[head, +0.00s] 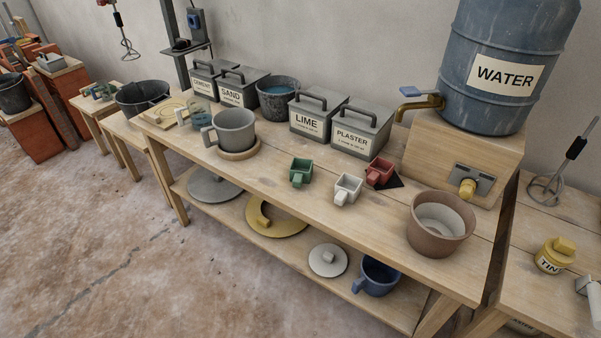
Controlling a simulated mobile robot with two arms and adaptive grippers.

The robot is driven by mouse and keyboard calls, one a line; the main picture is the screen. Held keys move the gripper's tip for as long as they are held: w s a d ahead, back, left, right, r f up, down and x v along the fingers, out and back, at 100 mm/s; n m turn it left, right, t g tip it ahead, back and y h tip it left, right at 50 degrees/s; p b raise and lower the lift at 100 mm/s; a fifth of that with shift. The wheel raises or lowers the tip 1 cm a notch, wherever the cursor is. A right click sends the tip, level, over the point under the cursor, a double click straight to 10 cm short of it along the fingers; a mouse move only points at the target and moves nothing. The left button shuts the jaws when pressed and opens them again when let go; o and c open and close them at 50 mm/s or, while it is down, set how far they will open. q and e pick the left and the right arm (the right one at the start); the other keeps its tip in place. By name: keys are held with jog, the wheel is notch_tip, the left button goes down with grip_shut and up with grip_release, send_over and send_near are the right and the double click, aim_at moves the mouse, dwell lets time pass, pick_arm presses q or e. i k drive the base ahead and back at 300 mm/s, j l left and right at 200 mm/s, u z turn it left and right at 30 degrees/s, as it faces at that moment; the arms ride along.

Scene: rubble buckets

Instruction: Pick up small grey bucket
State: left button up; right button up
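A grey bucket (236,129) with a side handle stands upright on a round wooden board (239,153) at the left part of the middle table. A darker grey bucket (276,106) holding blue liquid stands behind it, beside the sand box. I cannot tell for sure which one the task calls the small grey bucket. Neither of my grippers is in view.
The middle table (290,218) also bears lidded boxes (309,123), green (299,176), white (346,191) and red (378,174) scoops, a brown pot (438,232) and a blue water barrel (494,105). The floor (100,235) in front is clear.

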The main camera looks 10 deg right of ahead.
aim_at(230, 135)
jog(key=i+z, duration=0.2)
jog(key=z, duration=0.25)
jog(key=i+z, duration=0.25)
jog(key=z, duration=0.15)
